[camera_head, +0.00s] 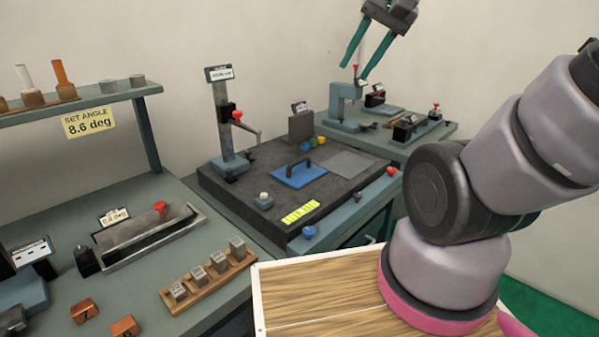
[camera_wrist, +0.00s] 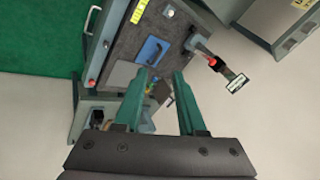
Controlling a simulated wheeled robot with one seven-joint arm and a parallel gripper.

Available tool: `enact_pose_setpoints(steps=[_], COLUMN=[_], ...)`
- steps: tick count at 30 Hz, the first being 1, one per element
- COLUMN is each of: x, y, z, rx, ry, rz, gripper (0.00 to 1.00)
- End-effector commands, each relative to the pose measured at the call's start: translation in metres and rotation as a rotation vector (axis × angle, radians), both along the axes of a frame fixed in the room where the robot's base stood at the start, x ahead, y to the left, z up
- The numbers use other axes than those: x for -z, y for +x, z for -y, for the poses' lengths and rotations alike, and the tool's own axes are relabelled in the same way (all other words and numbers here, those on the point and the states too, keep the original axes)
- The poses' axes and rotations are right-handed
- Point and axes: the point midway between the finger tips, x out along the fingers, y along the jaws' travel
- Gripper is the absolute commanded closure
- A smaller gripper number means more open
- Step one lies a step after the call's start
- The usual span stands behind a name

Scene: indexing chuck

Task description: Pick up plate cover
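The plate cover looks to be the flat blue plate with a dark arched handle (camera_head: 299,174). It lies on the dark stone surface plate (camera_head: 235,184) on the middle bench. It also shows in the wrist view as a small blue plate (camera_wrist: 152,51), beyond my fingertips. My gripper (camera_head: 358,61) is raised high above the back right of the benches, well apart from the cover. Its two green fingers are spread with nothing between them. In the wrist view my gripper (camera_wrist: 164,76) is open too.
A post with a crank arm (camera_head: 224,125) stands behind and left of the cover. A grey square plate (camera_head: 352,163) lies right of it. A dark upright block (camera_head: 301,125) and small coloured knobs (camera_head: 313,142) stand behind. A yellow label (camera_head: 301,212) lies in front.

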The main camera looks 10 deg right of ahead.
Motion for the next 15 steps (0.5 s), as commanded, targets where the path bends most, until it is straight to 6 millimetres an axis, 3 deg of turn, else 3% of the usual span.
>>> enact_pose_setpoints(steps=[3, 11, 15], x=[0.026, 0.071, 0.095], y=[0.018, 0.062, 0.093], z=[-0.020, -0.063, -0.080], rx=[0.133, 0.497, 0.717], ry=[0.189, 0.606, 0.818], rz=[-0.210, -0.682, -0.931], gripper=[0.60, 0.60, 0.60])
